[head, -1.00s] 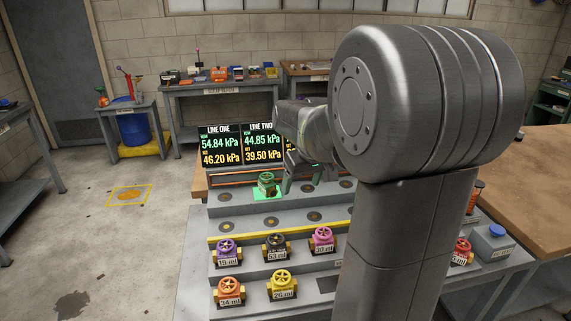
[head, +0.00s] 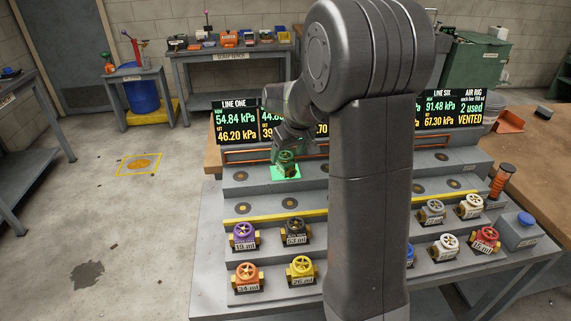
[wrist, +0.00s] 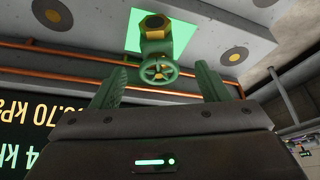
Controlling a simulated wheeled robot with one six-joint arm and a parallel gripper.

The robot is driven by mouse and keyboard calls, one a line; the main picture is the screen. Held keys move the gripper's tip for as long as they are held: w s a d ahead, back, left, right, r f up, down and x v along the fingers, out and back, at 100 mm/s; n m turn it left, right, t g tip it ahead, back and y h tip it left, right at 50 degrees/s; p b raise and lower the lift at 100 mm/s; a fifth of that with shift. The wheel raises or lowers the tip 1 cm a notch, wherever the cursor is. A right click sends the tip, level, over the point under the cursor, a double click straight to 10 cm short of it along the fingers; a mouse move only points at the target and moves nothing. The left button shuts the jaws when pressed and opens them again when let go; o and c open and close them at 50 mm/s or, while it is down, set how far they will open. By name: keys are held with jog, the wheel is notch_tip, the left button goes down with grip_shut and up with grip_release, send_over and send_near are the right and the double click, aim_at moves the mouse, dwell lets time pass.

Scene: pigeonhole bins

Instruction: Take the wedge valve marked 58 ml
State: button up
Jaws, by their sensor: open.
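A green valve (head: 286,163) stands on a lit green pad on the upper step; its label is not visible. It also shows in the wrist view (wrist: 157,45), with its handwheel between my fingertips. My gripper (wrist: 160,68) is open, one finger on each side of the wheel, and not closed on it. In the head view my gripper (head: 290,143) is at this valve, partly covered by my arm. A dark valve (head: 294,233) on a lower step has a label that looks like 53 ml or 58 ml; I cannot be sure which.
Purple (head: 243,236), orange (head: 246,278) and yellow (head: 301,270) valves stand at the lower left. Grey (head: 432,212), cream (head: 470,206), white (head: 445,247) and red (head: 485,240) valves stand at the right. My arm hides the middle. Display boards (head: 235,120) stand behind the steps.

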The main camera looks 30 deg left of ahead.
aim_at(286, 155)
jog(key=shift+a+p+x, duration=0.1)
jog(key=shift+p+x, duration=0.25)
jog(key=shift+x, duration=0.95)
jog(key=shift+a+p+x, duration=0.15)
jog(key=shift+p+x, duration=0.15)
jog(key=shift+x, duration=0.95)
jog(key=shift+w+r, duration=0.15)
jog(key=c, duration=1.3)
